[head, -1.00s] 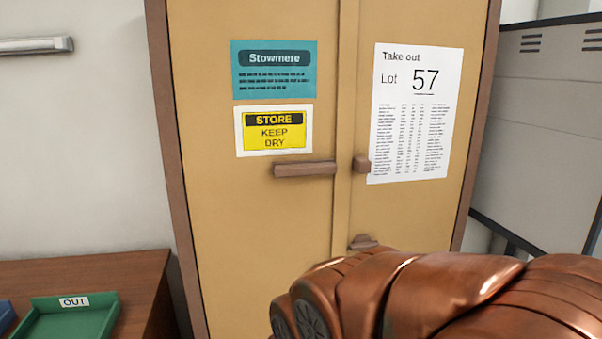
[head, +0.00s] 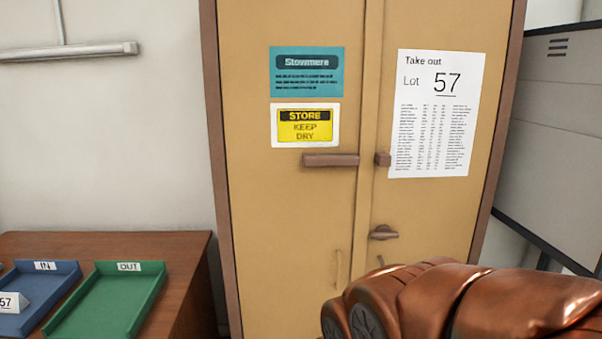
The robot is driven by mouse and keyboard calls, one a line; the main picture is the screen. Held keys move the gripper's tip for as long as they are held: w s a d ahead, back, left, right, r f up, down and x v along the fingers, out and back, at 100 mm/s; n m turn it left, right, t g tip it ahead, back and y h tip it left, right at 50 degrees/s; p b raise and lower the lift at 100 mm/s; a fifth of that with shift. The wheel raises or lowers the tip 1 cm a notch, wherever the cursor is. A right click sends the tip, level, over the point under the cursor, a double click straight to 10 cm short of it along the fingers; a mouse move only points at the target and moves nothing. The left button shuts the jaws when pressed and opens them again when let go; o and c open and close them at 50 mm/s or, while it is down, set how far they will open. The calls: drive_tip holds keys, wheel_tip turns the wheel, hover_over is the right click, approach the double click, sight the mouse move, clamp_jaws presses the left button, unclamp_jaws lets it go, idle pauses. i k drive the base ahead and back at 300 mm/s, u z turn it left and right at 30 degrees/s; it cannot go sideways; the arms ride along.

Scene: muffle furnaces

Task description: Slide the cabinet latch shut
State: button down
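The tan cabinet (head: 290,210) stands ahead with both doors closed. Its brown latch bar (head: 331,160) lies level on the left door, its right end near the seam. The small brown latch keeper (head: 383,159) is on the right door, and a gap shows between bar and keeper. A brown knob or handle (head: 383,233) sits lower on the right door. My copper-coloured arm crosses the lower right, well below the latch. My gripper's fingers are not visible.
A brown desk (head: 190,250) at the left holds a green OUT tray (head: 150,284) and a blue IN tray (head: 68,274) with a card marked 57 (head: 10,302). A grey panelled unit (head: 555,150) stands at the right. The space before the latch is clear.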

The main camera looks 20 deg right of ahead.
sight(311, 161)
drive_tip(key=u, duration=1.25)
drive_tip(key=i, duration=0.45)
drive_tip(key=z, duration=0.15)
